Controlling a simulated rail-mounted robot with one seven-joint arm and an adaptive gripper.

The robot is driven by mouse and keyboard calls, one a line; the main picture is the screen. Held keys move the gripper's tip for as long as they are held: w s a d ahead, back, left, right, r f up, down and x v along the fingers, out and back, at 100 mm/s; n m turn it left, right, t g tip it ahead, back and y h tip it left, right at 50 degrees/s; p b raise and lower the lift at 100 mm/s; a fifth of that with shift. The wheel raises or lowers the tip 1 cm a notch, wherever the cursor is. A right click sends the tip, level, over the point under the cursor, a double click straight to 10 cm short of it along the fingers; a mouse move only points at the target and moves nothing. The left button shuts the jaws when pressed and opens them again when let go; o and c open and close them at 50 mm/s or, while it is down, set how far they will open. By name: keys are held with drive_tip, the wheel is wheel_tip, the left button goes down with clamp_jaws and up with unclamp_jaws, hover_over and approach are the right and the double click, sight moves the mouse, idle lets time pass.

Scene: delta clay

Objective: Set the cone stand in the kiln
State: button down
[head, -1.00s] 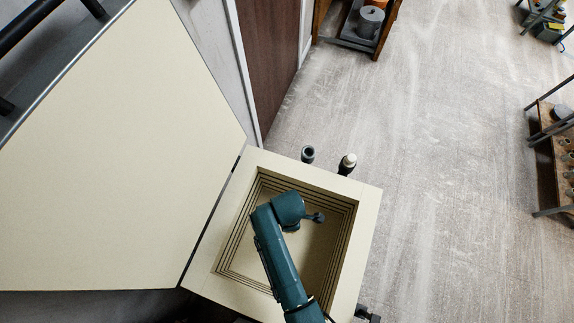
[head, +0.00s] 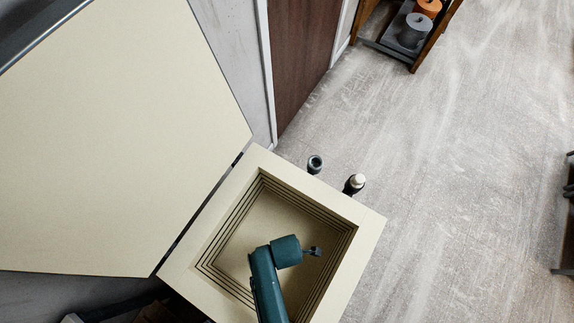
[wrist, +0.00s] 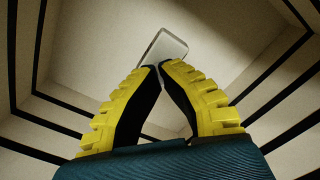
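The kiln (head: 357,213) is a pale square chamber with stepped inner walls, open at the top in the head view. My teal arm reaches down into it, and my gripper is hidden beneath the wrist there. In the wrist view, the yellow-backed fingers of my gripper (wrist: 158,66) come nearly together at their tips. A small pale, flat-edged piece, seemingly the cone stand (wrist: 166,47), shows at and beyond the tips, with more pale surface between the fingers. The fingers appear shut on it, and they cover much of it. Whether it touches the kiln floor, I cannot tell.
The kiln's big pale lid (head: 120,150) stands open at the left. Two dark upright fittings, one with a pale top (head: 356,182), stand at the kiln's far edge. A wooden shelf unit (head: 432,42) with round containers is at the top.

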drive_tip(key=f+b, duration=0.1)
drive_tip(key=f, duration=0.2)
drive_tip(key=f+b, duration=0.2)
drive_tip(key=f, duration=0.1)
drive_tip(key=a+f+b, duration=0.1)
drive_tip(key=f, duration=0.3)
drive_tip(key=shift+s+f+b, duration=0.1)
drive_tip(key=shift+s+b, duration=0.2)
drive_tip(key=c, duration=1.7)
unclamp_jaws()
drive_tip(key=o, duration=0.5)
drive_tip(key=shift+c, duration=0.2)
